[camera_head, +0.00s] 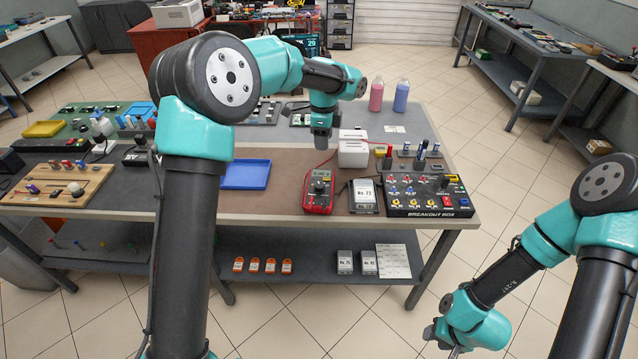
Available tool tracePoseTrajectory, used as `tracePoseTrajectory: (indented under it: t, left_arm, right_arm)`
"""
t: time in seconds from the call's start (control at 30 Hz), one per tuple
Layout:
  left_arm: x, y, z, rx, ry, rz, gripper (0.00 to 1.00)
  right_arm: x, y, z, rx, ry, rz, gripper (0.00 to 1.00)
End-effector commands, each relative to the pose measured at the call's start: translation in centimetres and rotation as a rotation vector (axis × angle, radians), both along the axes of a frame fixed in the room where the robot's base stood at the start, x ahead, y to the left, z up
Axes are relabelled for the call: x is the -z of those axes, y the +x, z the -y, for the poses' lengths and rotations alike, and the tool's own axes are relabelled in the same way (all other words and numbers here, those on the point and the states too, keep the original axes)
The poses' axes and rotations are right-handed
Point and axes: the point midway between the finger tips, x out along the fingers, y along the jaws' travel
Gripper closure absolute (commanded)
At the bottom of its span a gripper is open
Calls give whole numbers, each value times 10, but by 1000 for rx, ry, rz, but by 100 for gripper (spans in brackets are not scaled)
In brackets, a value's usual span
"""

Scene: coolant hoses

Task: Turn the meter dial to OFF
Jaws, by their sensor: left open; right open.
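The red meter (309,205) lies on the bench near its front edge, with a small display at its top and a dark round dial (319,188) below. The dial's pointing direction is too small to read. My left gripper (321,144) points down above the bench, behind the meter in the picture and apart from it. It is open, and nothing shows between its fingers. My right gripper (455,351) is low at the bottom edge, in front of the bench and far from the meter. It is open, with its fingertips partly cut off.
A grey box (363,196) labelled No. 73 and a black breakout box (428,205) stand to the right of the meter. A white box (353,153) is behind it. A blue tray (246,174) lies to the left. Red cable runs beside the meter.

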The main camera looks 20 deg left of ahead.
Motion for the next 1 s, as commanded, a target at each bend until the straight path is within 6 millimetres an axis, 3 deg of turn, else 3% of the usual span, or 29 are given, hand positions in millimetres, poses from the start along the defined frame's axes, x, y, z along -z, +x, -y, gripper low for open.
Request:
tracePoseTrajectory:
  t: [0.1,0.57,1.0]
  left_arm:
    - [-2,-2,-12,-5,20,-16,51]
    - [8,-2,-11,-5,19,-18,51]
    - [74,-6,-11,-5,19,-18,51]
  right_arm:
    - [0,0,0,0,0,0,57]
    - [0,0,0,0,0,0,57]
    - [0,0,0,0,0,0,57]
